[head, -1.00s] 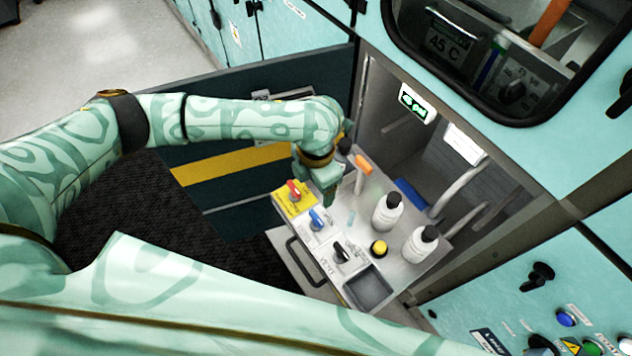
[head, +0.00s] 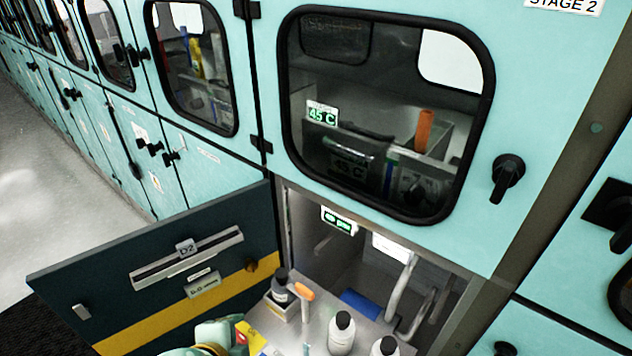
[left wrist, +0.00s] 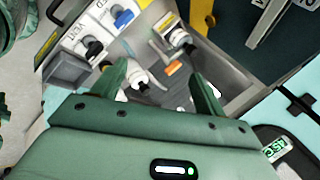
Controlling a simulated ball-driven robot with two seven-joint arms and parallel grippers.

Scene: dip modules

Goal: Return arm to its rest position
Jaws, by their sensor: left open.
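Beyond the fingers lies the module's top, with a white bottle (left wrist: 138,80), an orange piece (left wrist: 174,68) and a blue knob (left wrist: 123,18). Whether the fingers touch anything there cannot be told. My right gripper is in neither view.
The dark lower door (head: 120,290) with a yellow stripe stands open left of the bay. White bottles (head: 342,332) and an orange-topped item (head: 304,291) stand on the module. Above is a closed windowed door (head: 500,110). Free floor (head: 60,200) lies at the left.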

